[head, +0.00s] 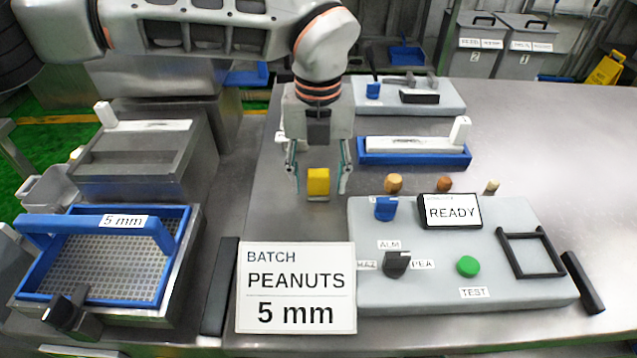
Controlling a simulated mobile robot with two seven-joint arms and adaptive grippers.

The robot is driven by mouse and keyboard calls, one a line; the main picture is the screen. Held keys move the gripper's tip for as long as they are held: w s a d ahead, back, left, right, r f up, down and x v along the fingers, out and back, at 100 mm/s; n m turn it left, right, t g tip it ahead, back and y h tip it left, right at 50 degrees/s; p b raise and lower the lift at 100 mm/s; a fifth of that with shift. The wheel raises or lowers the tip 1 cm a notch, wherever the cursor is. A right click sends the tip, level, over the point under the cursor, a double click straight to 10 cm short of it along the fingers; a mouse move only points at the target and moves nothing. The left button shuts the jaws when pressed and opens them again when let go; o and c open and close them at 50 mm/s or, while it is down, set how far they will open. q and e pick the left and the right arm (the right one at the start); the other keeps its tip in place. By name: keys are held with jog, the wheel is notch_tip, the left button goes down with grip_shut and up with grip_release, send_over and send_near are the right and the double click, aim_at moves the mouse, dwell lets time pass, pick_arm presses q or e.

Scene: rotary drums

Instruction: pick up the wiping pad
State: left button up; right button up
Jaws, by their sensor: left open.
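A small yellow block (318,183), which looks like the wiping pad, stands on the steel table behind the batch sign. My left gripper (317,180) comes down from above with its fingers apart, one on each side of the yellow block. The gripper is open. I cannot tell whether either finger touches the block. My right gripper is not in view.
A batch sign (296,287) stands in front of the block. To the right are a grey control panel (440,290) and a blue tray (413,158). A blue-framed 5 mm sieve (108,262) sits at left. The table's right side is clear.

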aim_at(319, 173)
pick_arm(q)
jog(key=shift+r, duration=0.1)
jog(key=c, duration=1.2)
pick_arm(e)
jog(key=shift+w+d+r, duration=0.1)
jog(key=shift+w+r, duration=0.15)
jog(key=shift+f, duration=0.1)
pick_arm(q)
notch_tip(319, 173, up, 20)
jog(key=p, duration=0.3)
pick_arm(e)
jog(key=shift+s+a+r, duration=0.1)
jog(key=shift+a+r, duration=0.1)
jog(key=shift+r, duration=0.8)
